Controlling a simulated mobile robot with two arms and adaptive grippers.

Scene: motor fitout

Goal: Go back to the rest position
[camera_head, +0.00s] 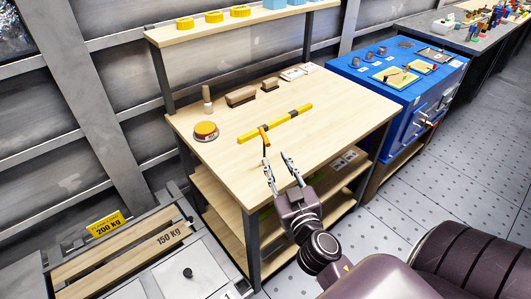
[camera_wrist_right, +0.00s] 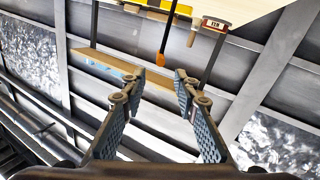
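My right gripper (camera_head: 277,163) is open, in front of the near edge of the wooden workbench (camera_head: 335,112). In the right wrist view its two fingers (camera_wrist_right: 159,84) stand apart with nothing between them. A small tool with an orange part and a dark part (camera_head: 264,137) shows by the bench's front edge, close beyond the left fingertip. It also shows past the fingers in the right wrist view (camera_wrist_right: 167,35). I cannot tell whether it touches the gripper. My left gripper is not in view.
On the bench are a yellow bar (camera_head: 275,123), a round yellow-topped device (camera_head: 205,131), a wooden peg (camera_head: 207,100) and brown blocks (camera_head: 241,96). A blue cabinet (camera_head: 398,80) stands right of it. A cart (camera_head: 125,260) stands front left.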

